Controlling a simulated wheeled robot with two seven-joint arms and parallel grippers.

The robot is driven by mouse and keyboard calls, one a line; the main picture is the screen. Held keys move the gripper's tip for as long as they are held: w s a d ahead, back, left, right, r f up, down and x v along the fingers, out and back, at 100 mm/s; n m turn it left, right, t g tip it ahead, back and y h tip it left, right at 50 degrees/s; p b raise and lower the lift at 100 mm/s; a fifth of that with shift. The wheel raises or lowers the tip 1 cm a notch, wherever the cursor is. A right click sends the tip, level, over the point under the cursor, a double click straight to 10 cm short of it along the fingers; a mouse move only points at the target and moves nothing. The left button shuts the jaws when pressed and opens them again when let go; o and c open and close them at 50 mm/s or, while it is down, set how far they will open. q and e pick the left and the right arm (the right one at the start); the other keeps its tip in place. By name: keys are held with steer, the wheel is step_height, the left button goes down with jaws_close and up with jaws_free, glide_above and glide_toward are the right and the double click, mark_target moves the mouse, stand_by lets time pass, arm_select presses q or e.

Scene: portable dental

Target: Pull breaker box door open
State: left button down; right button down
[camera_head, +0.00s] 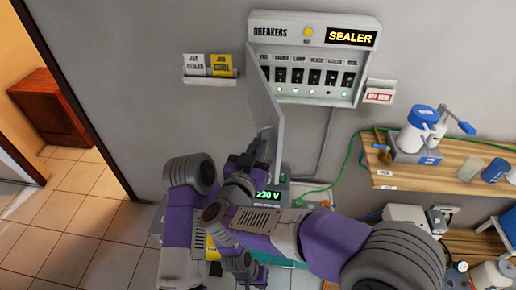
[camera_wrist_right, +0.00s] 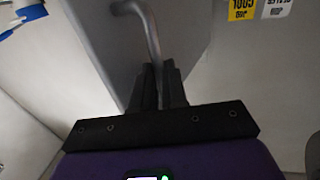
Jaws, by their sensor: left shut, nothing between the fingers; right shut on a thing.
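The breaker box (camera_head: 318,62) is on the grey wall. Its grey door (camera_head: 264,98) stands swung out at the left side, seen nearly edge-on, and the row of breakers shows. My right gripper (camera_head: 258,150) is at the lower part of the door. In the right wrist view, my right gripper (camera_wrist_right: 158,82) is shut on the bent grey door handle (camera_wrist_right: 150,32), with the door panel (camera_wrist_right: 90,40) behind it. My left gripper (camera_head: 250,272) is low in the head view, shut and empty, partly hidden by my arms.
A small card holder (camera_head: 210,80) is on the wall left of the box, and a red-lettered sign (camera_head: 379,95) is at its right. A wooden shelf (camera_head: 460,178) with equipment is at the right. A 230 V display unit (camera_head: 270,196) is below the door.

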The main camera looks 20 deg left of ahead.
steer(key=shift+w+r, duration=0.15)
steer(key=shift+r, duration=0.1)
steer(key=c, duration=1.4)
jaws_free()
steer(key=shift+w, duration=0.1)
steer(key=shift+c, duration=0.2)
steer(key=shift+o, duration=1.4)
steer(key=shift+w+a+f, duration=0.2)
steer(key=shift+w+f, duration=0.05)
steer(key=shift+w, duration=0.05)
steer(key=s, duration=0.8)
steer(key=shift+d, duration=0.2)
